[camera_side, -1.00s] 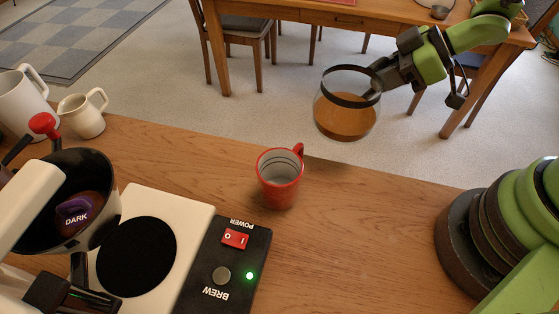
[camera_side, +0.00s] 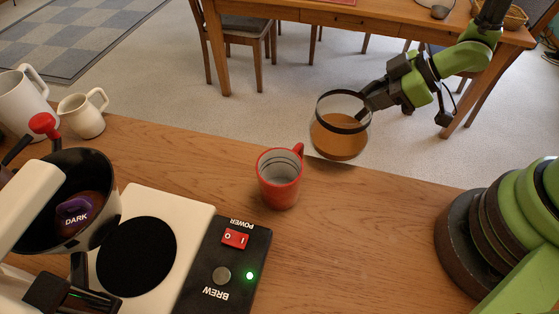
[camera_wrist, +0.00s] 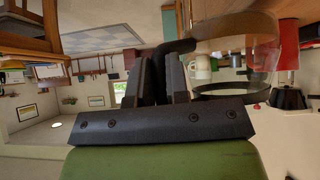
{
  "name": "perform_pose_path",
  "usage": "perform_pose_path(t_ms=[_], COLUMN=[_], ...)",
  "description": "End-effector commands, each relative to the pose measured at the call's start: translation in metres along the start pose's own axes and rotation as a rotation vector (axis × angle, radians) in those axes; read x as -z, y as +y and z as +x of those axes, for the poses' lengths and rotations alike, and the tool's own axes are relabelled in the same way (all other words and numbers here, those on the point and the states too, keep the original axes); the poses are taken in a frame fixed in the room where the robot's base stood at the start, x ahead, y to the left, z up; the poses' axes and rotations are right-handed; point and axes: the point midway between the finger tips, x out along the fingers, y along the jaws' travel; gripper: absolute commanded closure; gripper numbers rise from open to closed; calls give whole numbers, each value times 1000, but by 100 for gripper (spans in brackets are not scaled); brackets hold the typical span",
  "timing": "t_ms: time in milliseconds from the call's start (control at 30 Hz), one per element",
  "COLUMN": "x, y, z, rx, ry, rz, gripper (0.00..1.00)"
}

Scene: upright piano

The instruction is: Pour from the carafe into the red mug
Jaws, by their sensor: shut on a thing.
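The red mug (camera_side: 282,187) stands upright on the wooden counter in the side view, its handle toward the upper right; I see no liquid in it. The glass carafe (camera_side: 339,143), with a dark band and brown liquid, hangs in the air to the upper right of the mug, apart from it and slightly tilted. My gripper (camera_side: 366,104) is shut on the carafe at its handle side. In the wrist view the fingers (camera_wrist: 165,82) close on the dark handle, and part of the carafe's glass (camera_wrist: 250,50) shows at the upper right.
A coffee maker (camera_side: 150,255) with a lit green light and a black filter basket (camera_side: 72,215) stands at the left. A cream pitcher (camera_side: 82,115) and a white jug (camera_side: 22,100) stand behind it. The counter (camera_side: 350,220) right of the mug is bare.

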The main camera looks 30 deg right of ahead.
Motion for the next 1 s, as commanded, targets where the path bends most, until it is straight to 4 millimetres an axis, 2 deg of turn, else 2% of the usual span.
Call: perform_pose_path(t_ms=[267,733,1000], x=[22,92,110], y=[-9,-34,-46], z=[-13,-56,-62], rx=[-83,-261,-333], ry=[-77,-241,-312], rz=[-90,-272,-338], gripper=[100,100,100])
